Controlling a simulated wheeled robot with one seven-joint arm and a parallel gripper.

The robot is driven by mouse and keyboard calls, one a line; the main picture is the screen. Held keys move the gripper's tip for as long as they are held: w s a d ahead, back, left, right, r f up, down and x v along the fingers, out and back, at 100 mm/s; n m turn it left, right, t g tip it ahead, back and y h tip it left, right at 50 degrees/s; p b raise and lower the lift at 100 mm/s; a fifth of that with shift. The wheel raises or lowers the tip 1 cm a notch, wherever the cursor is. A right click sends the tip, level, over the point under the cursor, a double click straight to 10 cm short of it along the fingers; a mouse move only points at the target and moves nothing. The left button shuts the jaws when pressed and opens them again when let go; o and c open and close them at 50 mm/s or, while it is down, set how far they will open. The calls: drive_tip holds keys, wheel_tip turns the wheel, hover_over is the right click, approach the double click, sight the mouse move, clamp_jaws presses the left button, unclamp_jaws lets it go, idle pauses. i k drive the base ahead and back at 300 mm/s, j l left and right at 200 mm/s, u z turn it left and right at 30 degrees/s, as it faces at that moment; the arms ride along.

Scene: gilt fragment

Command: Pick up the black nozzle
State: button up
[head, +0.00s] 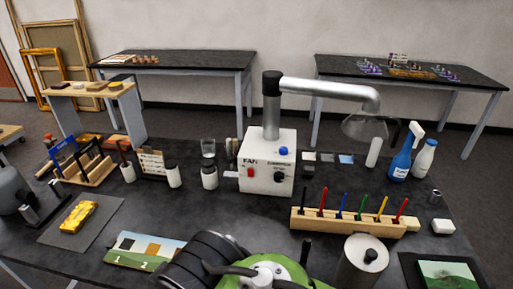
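I cannot single out the black nozzle with certainty. A small dark cylinder (437,196) stands near the right edge of the black worktable (225,232), above a white block. A dark, blocky piece (32,214) lies at the far left beside a grey rounded device (11,190). Either could be the nozzle; both are too small or unclear to tell. Green and black parts of my arm fill the bottom centre and hide some of the table's front. My gripper's fingers do not show, so I see nothing held.
A white extractor box (267,165) with a metal arm and clear hood stands mid-table. A wooden rack (346,221) of coloured tools is right of centre, behind a pale canister (362,266). Bottles (405,152) stand at back right. Bare table lies left of the rack.

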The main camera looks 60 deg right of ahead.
sight(307, 243)
drive_tip(key=k+z, duration=0.1)
drive_tip(key=z, duration=0.35)
drive_tip(key=k+z, duration=0.15)
drive_tip(key=z, duration=0.3)
drive_tip(key=k+z, duration=0.1)
drive_tip(key=z, duration=0.35)
drive_tip(key=k+l+z, duration=0.1)
drive_tip(key=z, duration=0.35)
